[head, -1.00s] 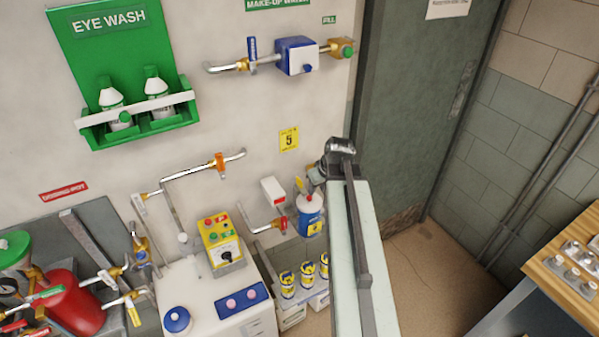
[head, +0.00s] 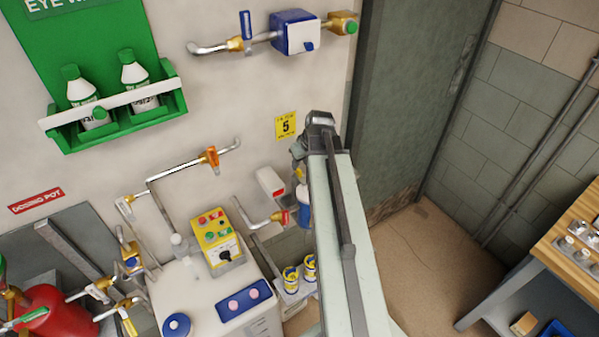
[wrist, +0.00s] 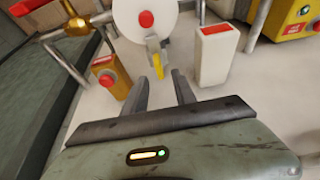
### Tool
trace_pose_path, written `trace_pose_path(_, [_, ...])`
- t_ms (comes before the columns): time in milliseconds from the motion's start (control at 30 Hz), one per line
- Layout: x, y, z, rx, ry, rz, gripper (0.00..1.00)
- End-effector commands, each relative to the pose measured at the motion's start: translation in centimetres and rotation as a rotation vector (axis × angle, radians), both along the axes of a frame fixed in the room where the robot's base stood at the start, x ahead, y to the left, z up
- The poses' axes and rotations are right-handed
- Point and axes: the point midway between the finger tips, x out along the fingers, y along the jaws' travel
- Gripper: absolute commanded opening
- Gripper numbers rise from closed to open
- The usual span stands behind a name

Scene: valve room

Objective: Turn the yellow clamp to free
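The yellow clamp (wrist: 158,64) shows in the wrist view as a small yellow lever with a greyish part at its upper end, in front of a white round body with a red centre (wrist: 146,19). My gripper (wrist: 161,80) is open, with its two dark fingers spread. The clamp appears between and just beyond the fingertips. I cannot tell whether it touches them. In the head view my arm reaches toward the wall beside a white and blue bottle (head: 304,212), which it partly covers. The clamp is not clear there.
A white box with a red top (wrist: 214,54) stands right of the fingers, and a brass block with a red button (wrist: 110,80) stands left. A yellow control box (head: 217,238) sits on a white cabinet. A wooden bench (head: 572,240) stands at right. The floor by the door is clear.

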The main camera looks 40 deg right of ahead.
Motion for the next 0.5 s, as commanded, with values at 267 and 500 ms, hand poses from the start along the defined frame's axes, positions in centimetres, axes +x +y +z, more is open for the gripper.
trace_pose_path(267, [1.7,-0.3,-4.7,0.000,0.000,-0.003,0.33])
trace_pose_path(500, [1.8,-0.3,-4.5,0.001,0.000,-0.004,0.33])
